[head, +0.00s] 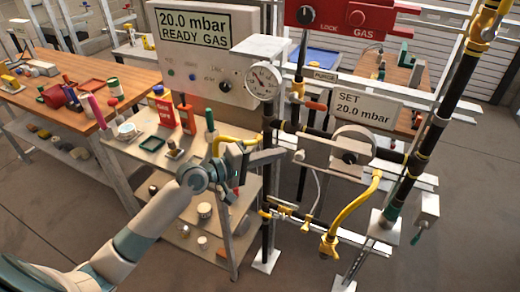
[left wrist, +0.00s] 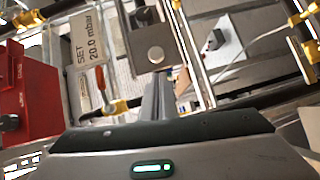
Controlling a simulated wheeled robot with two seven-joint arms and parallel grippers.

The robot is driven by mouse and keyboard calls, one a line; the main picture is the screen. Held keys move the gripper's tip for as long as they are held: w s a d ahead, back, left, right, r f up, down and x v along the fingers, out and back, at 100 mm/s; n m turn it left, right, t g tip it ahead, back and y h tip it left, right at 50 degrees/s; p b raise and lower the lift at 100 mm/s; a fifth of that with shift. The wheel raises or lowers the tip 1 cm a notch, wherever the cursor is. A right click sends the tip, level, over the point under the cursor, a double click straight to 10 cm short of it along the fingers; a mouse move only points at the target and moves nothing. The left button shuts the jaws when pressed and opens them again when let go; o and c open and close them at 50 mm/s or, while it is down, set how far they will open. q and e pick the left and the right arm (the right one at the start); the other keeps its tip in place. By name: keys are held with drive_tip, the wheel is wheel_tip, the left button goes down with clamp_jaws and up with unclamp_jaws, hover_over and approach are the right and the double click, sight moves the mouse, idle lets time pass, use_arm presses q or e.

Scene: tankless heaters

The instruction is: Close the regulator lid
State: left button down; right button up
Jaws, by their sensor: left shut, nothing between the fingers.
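The regulator (head: 318,151) is a pale metal box on the pipe rack, right of centre in the head view. A round metal disc (head: 356,134), which looks like its lid, stands up at its right part with a dark knob in front. My left gripper (head: 283,154) is shut and empty, its fingers pointing right at the regulator's left end. I cannot tell if they touch it. In the left wrist view the shut fingers (left wrist: 158,80) point at a grey metal part with a round bolt (left wrist: 155,50). My right gripper is not in view.
A pressure gauge (head: 264,82) and a yellow-banded pipe stand close to my left gripper. A SET 20.0 mbar sign (head: 364,107) is above the regulator. A yellow hose (head: 352,211) hangs below. A cart (head: 137,150) with tools stands to the left.

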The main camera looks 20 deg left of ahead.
use_arm(q)
drive_tip(key=shift+w+d+f+p, duration=0.15)
drive_tip(key=shift+d+p, duration=0.2)
drive_tip(key=shift+d, duration=0.75)
